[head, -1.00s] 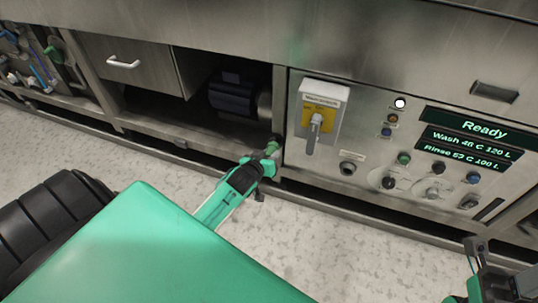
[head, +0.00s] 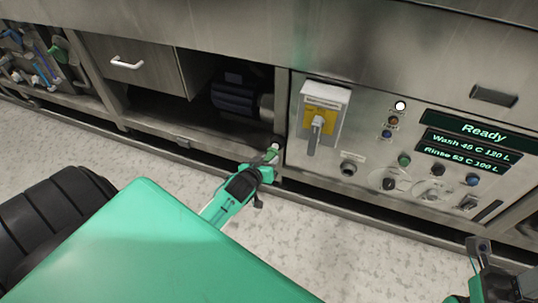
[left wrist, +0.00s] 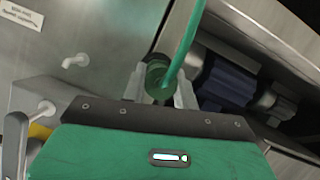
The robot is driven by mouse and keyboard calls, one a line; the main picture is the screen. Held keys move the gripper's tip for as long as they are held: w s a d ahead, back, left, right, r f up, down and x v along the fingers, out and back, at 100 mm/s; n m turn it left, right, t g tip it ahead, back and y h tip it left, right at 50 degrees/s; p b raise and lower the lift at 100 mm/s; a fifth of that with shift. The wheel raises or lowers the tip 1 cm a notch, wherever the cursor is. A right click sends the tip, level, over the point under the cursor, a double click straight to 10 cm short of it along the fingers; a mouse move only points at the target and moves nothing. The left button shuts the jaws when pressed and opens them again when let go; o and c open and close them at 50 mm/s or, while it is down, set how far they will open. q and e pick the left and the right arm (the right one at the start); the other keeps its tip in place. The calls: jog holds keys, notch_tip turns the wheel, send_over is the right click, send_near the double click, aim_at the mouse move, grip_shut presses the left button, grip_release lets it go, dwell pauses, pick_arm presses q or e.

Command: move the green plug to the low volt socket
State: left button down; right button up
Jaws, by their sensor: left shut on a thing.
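The green plug (head: 270,155) is held in my left gripper (head: 266,162), low in front of the cabinet post. A pale tip shows between the plug and a dark round fitting (head: 278,142) on the post; I cannot tell whether they touch. In the left wrist view the plug (left wrist: 158,80) sits between the two fingers, with a green cable rising from it. A round socket (head: 348,168) is on the panel to the right, under a small label too small to read. My right gripper (head: 482,262) is at the lower right, its jaws unclear.
The panel carries a yellow-plated lever switch (head: 320,122), several knobs and lit green displays (head: 470,146). An open bay with a dark motor (head: 235,96) lies left of the post. A drawer (head: 132,66) is further left. The pale floor in front is clear.

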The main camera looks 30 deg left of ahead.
pick_arm(q)
jog(key=shift+s+d+p, duration=0.25)
jog(key=shift+s+p, duration=0.35)
jog(key=shift+s, duration=0.4)
jog(key=shift+s, duration=0.25)
jog(key=shift+d, duration=0.1)
dwell(0.6)
